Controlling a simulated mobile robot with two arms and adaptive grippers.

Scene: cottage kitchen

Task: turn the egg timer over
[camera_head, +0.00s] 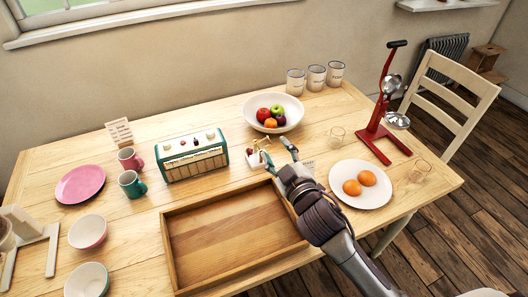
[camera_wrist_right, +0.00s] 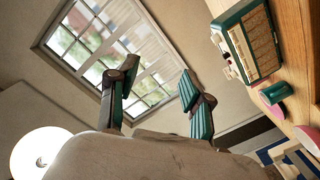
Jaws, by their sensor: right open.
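A small item with a gold-toned frame and a bit of red (camera_head: 259,147), which looks like the egg timer, stands on the wooden table between the green radio and the fruit bowl. It is small and partly hidden by my gripper, so which end is up cannot be told. My right gripper (camera_head: 277,150) is open just right of it, fingers pointing toward the back of the table. I cannot tell whether they touch. In the right wrist view the two teal-padded fingers (camera_wrist_right: 160,100) are spread with nothing between them. My left gripper is not in view.
A wooden tray (camera_head: 168,250) lies empty in front. The radio (camera_head: 192,157), fruit bowl (camera_head: 290,116), plate with two orange fruits (camera_head: 360,198), red juicer stand (camera_head: 376,128) and glasses surround the spot. Two mugs, a pink plate (camera_head: 80,184) and bowls stand left.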

